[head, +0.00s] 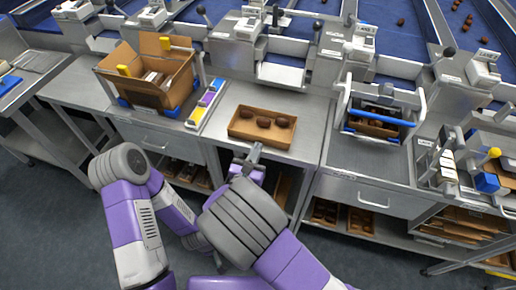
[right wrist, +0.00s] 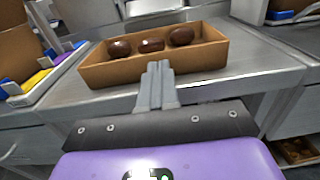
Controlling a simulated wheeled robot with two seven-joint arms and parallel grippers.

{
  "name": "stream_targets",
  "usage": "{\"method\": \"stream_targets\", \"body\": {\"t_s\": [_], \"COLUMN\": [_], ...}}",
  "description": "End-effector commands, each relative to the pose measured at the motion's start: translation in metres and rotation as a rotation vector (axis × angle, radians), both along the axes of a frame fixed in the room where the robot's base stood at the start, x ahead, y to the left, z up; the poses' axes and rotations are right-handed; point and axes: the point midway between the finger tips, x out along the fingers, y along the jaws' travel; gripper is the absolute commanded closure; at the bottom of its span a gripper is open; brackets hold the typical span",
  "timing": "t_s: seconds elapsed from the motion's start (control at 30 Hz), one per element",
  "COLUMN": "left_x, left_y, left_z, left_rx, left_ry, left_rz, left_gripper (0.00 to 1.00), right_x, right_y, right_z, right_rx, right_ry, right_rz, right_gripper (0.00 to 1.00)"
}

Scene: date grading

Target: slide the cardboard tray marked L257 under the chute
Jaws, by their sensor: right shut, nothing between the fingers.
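A shallow cardboard tray (head: 243,136) with three dark brown dates in it lies on the steel worktop, in the middle of the head view. It also shows in the right wrist view (right wrist: 125,73). No mark on it is legible. A pale metal chute lip (head: 281,75) stands behind the tray, with bare worktop between them. My right gripper (head: 256,149) is shut and empty, pointing at the tray's front wall. Its fingertips (right wrist: 158,68) overlap that wall in the right wrist view; I cannot tell whether they touch it. My left gripper is not visible.
A larger open cardboard box (head: 155,92) and a strip of coloured items (head: 206,101) stand left of the tray. A blue-edged holder with a white frame (head: 376,131) stands to the right. Worktop right of the tray (head: 312,118) is clear.

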Motion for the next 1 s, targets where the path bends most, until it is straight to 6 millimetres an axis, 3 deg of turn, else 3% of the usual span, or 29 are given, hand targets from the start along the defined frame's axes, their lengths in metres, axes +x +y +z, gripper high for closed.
{"method": "stream_targets", "body": {"t_s": [0.2, 0.57, 0.83, 1.0], "left_x": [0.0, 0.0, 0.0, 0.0], "left_y": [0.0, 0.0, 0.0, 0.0], "left_z": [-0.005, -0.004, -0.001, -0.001], "left_rx": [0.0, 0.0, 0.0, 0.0], "left_ry": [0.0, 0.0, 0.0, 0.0], "left_rz": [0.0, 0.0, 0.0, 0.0], "left_gripper": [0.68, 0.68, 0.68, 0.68], "right_x": [0.015, 0.017, 0.046, 0.048], "right_y": [-0.005, -0.006, -0.017, -0.017], "right_z": [0.0, 0.0, 0.001, 0.0], "right_rx": [0.001, 0.001, 0.002, 0.001], "right_ry": [0.001, 0.001, 0.0, 0.001], "right_rz": [-0.001, -0.001, -0.004, 0.0], "right_gripper": [1.0, 1.0, 1.0, 1.0]}}
